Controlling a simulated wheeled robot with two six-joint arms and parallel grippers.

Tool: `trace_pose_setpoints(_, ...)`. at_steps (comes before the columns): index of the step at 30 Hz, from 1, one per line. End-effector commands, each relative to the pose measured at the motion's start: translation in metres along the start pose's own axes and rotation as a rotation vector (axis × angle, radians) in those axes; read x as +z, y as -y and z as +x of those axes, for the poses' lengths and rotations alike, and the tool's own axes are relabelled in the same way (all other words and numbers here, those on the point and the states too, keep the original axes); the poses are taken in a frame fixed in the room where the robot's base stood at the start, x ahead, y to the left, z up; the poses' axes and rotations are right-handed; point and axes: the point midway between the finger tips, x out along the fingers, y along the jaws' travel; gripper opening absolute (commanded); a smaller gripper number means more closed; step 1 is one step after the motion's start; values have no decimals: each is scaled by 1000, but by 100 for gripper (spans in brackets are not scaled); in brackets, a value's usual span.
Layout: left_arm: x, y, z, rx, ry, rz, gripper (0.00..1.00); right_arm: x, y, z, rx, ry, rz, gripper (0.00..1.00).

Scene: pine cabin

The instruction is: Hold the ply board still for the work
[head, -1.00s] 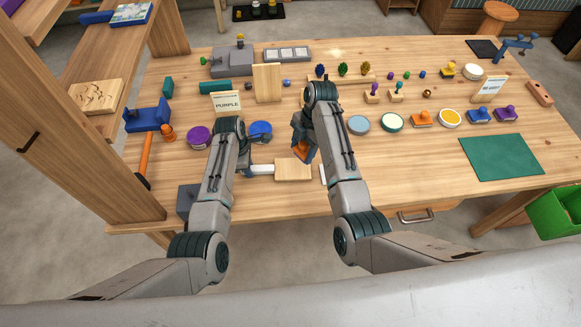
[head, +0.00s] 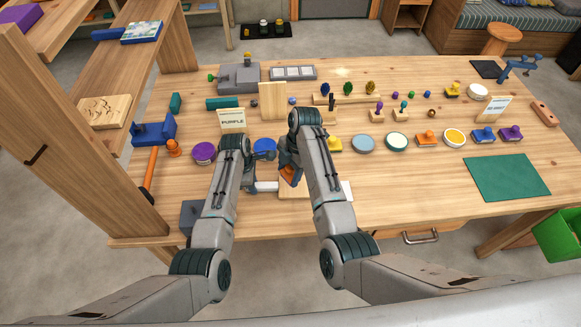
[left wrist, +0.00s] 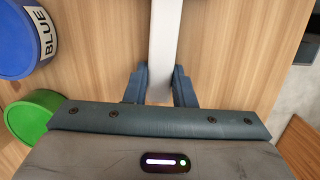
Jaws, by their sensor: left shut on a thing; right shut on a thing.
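The pale ply board (head: 293,192) lies flat near the table's front edge, partly hidden by my right arm. A white bar (head: 266,187) runs up to its left side. My left gripper (head: 253,187) is shut on this bar, left of the board. In the left wrist view the bar (left wrist: 162,45) passes between the closed fingers (left wrist: 159,88); the board itself is out of that view. My right gripper (head: 290,168) is over the board's back part, shut on an orange thing (head: 291,178) mostly hidden by the fingers. I cannot tell whether it touches the board.
Tubs stand behind the grippers: purple (head: 204,153), blue (head: 264,146) and a green one (left wrist: 32,113) in the left wrist view. An upright wooden panel (head: 272,101) stands farther back. A green mat (head: 506,177) lies right. A white piece (head: 347,191) shows beside my right arm.

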Motion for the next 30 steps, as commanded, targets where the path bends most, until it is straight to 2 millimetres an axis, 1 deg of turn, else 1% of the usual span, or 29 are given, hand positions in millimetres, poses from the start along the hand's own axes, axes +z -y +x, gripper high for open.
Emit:
trace_pose_setpoints(14, 0, 0, 0, 0, 0, 0, 0, 12, 0, 42, -2, 0, 1, 36)
trace_pose_setpoints(16, 0, 0, 0, 0, 0, 0, 0, 15, 0, 52, -3, 0, 1, 36)
trace_pose_setpoints(18, 0, 0, 0, 0, 0, 0, 0, 21, 4, 48, 0, 1, 1, 36)
trace_pose_setpoints(30, 0, 0, 0, 0, 0, 0, 0, 51, 24, 42, 0, 1, 1, 36)
